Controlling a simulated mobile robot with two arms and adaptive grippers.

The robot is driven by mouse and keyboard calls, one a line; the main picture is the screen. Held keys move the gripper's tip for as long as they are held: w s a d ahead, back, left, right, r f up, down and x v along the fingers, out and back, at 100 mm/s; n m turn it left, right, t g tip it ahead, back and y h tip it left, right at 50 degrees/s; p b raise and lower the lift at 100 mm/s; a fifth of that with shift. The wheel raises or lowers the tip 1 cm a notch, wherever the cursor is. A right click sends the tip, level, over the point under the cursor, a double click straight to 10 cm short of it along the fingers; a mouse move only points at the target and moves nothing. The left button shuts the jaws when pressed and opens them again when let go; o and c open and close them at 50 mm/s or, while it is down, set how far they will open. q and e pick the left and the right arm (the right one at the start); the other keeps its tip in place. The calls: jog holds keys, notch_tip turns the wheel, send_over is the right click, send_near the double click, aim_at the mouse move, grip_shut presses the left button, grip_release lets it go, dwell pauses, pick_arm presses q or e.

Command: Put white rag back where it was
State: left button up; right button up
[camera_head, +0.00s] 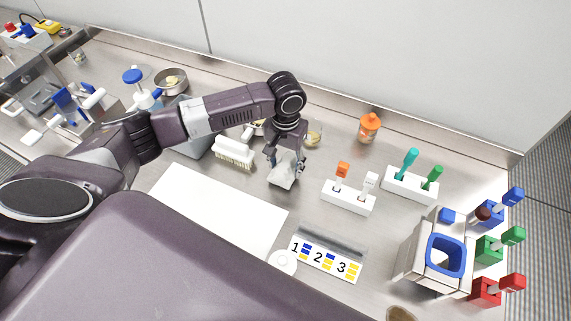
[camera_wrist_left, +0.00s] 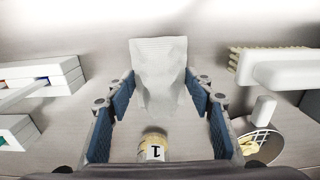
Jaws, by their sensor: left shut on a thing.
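My left gripper (camera_head: 284,158) reaches over the metal counter and is shut on the white rag (camera_head: 281,178), which sticks out below its fingers. In the left wrist view the rag (camera_wrist_left: 160,60) stands between the two blue-padded fingers, its wide end beyond the fingertips. I cannot tell whether its lower end touches the counter. My right gripper is not in view.
A white brush (camera_head: 234,153) lies to the left of the rag, and a white holder (camera_head: 348,198) stands to the right. A small jar (camera_head: 313,136) and an orange-capped bottle (camera_head: 369,127) are behind. A white sheet (camera_head: 217,212) and a numbered card (camera_head: 325,259) lie in front.

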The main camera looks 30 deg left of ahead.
aim_at(286, 162)
pick_arm(q)
jog(key=shift+f, duration=0.55)
jog(key=o, duration=0.6)
jog(key=shift+f, duration=0.15)
jog(key=o, duration=0.5)
notch_tip(286, 162, up, 11)
jog(key=shift+w+f+b, duration=0.1)
jog(key=shift+b, duration=1.1)
jog(key=shift+r, duration=0.8)
